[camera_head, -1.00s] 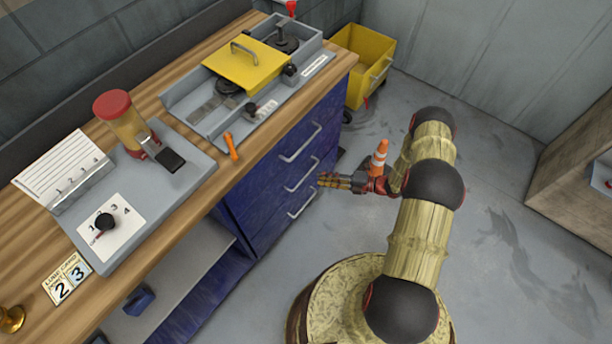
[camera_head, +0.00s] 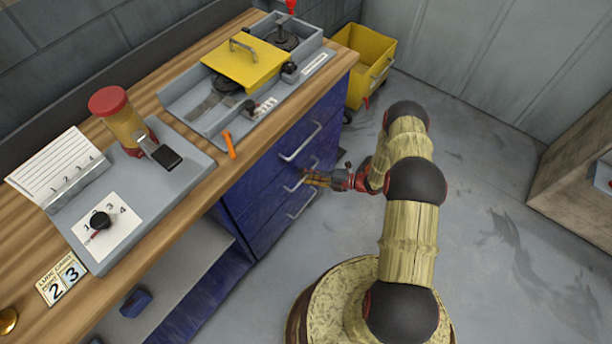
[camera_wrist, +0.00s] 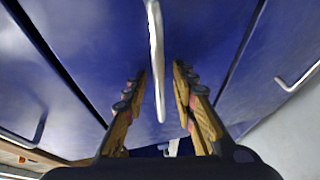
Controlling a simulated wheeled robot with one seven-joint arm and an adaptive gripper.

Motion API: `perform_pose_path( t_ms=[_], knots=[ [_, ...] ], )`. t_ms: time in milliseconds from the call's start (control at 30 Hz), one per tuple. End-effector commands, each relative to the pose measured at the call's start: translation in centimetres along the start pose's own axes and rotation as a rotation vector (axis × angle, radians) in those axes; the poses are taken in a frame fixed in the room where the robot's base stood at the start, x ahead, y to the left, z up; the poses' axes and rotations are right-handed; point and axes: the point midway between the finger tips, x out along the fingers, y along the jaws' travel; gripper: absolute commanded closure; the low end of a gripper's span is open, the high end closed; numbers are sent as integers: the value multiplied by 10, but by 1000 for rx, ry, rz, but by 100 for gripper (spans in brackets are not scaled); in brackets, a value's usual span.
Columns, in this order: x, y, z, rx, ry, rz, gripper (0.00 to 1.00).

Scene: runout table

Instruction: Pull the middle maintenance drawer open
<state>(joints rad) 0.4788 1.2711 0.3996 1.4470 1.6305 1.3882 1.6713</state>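The middle drawer (camera_head: 262,202) is a blue front in the stack of drawers under the wooden bench, and looks shut and flush with its neighbours. Its pale bar handle (camera_wrist: 155,55) runs down the middle of the wrist view. My gripper (camera_head: 309,179) is at this handle in the head view and covers part of it. In the wrist view my gripper (camera_wrist: 158,76) is open, with one finger on each side of the handle. Gaps show between the handle and both fingers. Whether the handle lies fully at fingertip depth is hard to tell.
The top drawer handle (camera_head: 301,143) and bottom drawer handle (camera_head: 302,206) are close above and below my gripper. A yellow bin (camera_head: 362,55) stands on the floor beyond the bench. The grey floor (camera_head: 480,240) to the right is clear.

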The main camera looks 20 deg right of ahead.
Motion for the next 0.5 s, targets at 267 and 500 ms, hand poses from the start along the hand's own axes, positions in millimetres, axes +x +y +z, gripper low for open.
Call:
perform_pose_path(
  t_ms=[267,500],
  knots=[
    [0,0,0,0,0,0,88],
    [0,0,0,0,0,0,100]
  ],
)
